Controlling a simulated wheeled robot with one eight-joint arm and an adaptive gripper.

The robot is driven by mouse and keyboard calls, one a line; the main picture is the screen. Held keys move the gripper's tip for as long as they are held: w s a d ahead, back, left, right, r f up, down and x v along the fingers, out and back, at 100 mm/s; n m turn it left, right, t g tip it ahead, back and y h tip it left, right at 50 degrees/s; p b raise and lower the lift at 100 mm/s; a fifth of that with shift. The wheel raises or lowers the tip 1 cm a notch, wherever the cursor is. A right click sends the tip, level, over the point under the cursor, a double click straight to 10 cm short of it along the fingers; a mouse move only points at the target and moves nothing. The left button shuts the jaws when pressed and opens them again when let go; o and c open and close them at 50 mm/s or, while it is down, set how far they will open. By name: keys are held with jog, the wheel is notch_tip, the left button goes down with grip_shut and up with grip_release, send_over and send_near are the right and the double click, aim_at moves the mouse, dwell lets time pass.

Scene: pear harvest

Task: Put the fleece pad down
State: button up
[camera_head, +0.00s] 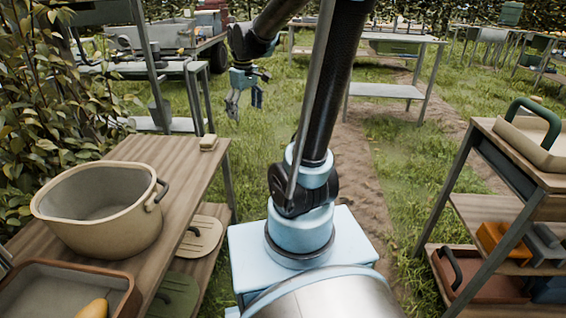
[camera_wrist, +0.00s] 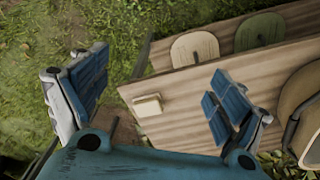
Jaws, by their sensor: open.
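The fleece pad (camera_head: 208,142) looks like a small cream block. It lies on the far right corner of the wooden table (camera_head: 150,150). The wrist view also shows the pad (camera_wrist: 147,104) lying flat near the table end, between my spread fingers in the picture. My gripper (camera_head: 244,102) is open and empty, raised beyond the table's far end and apart from the pad. In the wrist view its blue-padded fingers (camera_wrist: 155,95) stand wide apart with nothing held between them.
A large beige pot (camera_head: 110,228) stands on the table, with a brown tray (camera_head: 128,296) holding a yellow pear in front. Rounded boards (camera_head: 200,237) lie on the shelf below. A shelf rack (camera_head: 535,180) stands at right.

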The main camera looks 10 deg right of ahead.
jog(key=s+d+f+m, duration=0.2)
jog(key=s+f, duration=0.1)
jog(key=s, duration=0.4)
jog(key=s+d+f+m, duration=0.3)
jog(key=s, duration=0.4)
jog(key=s+d+f+m+t, duration=0.1)
jog(key=s+d+f+m, duration=0.1)
jog(key=s, duration=0.6)
jog(key=shift+d+f, duration=0.65)
jog(key=shift+f, duration=0.15)
jog(key=shift+w, duration=0.15)
jog(key=shift+w+f, duration=0.2)
jog(key=shift+w, duration=0.15)
jog(key=shift+o, duration=0.6)
